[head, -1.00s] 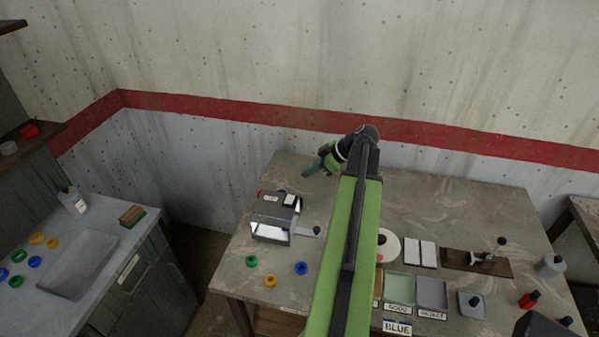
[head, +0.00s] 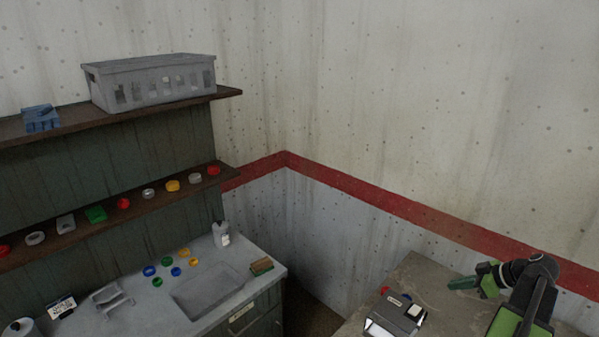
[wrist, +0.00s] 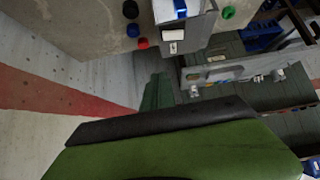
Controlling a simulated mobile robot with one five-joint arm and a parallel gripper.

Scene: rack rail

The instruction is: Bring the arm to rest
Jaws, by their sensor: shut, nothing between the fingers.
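My arm shows at the lower right in the head view, its green and black links bent at a dark joint. My gripper (head: 463,283) points left over the back of the workbench (head: 425,274). Its green fingers are together with nothing visible between them. In the wrist view, the green gripper fingers (wrist: 157,92) show above my green and black arm link, apart from any object.
A grey device (head: 396,314) stands on the bench below my gripper. The wall (head: 450,130) is close behind. At left is a sink counter (head: 262,290) with several coloured rings and a bottle (head: 221,234). Shelves above hold a grey crate (head: 150,82) and small parts.

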